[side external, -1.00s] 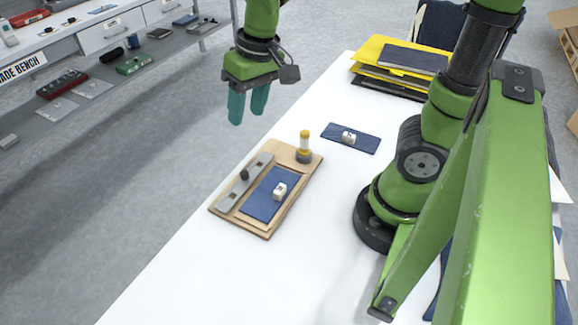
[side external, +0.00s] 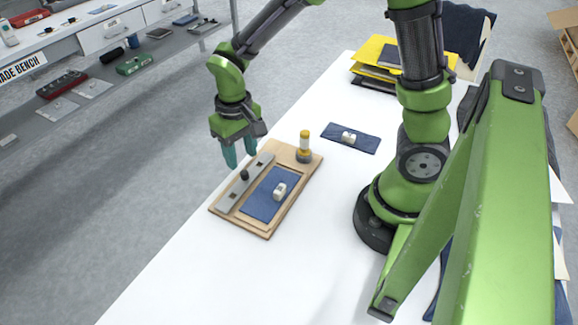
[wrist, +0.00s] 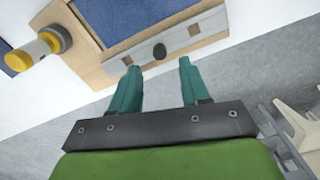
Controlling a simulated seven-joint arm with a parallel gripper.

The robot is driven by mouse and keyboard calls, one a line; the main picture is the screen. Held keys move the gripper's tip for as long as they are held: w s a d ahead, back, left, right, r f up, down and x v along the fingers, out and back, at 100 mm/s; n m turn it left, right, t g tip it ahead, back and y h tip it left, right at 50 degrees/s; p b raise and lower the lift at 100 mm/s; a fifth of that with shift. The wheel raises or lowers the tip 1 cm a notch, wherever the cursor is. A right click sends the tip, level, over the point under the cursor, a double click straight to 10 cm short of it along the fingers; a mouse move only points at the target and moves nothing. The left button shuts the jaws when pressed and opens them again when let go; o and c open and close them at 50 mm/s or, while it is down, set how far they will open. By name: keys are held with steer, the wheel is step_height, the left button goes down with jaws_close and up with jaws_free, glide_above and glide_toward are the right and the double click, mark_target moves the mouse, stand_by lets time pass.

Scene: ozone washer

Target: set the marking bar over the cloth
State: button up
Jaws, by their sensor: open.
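The marking bar (side external: 233,194) is a flat grey metal strip with a black knob (side external: 244,175). It lies along the left side of a wooden board (side external: 262,233). The blue cloth (side external: 262,203) lies flat on the board to the right of the bar, with a small white block (side external: 280,191) on it. My gripper (side external: 239,166) is open and empty, above the board's left edge near the knob. In the wrist view the bar (wrist: 195,35) and its knob (wrist: 159,51) show just beyond my open fingertips (wrist: 158,68).
A yellow-and-white bottle (side external: 304,147) stands on the board's far right corner. Another blue cloth piece (side external: 366,142) with a white block lies behind on the white table (side external: 160,287). Yellow folders (side external: 369,67) are stacked at the back. The front of the table is clear.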

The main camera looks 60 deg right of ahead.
mark_target(244, 172)
step_height(244, 172, down, 5)
stand_by(0.3)
jaws_close()
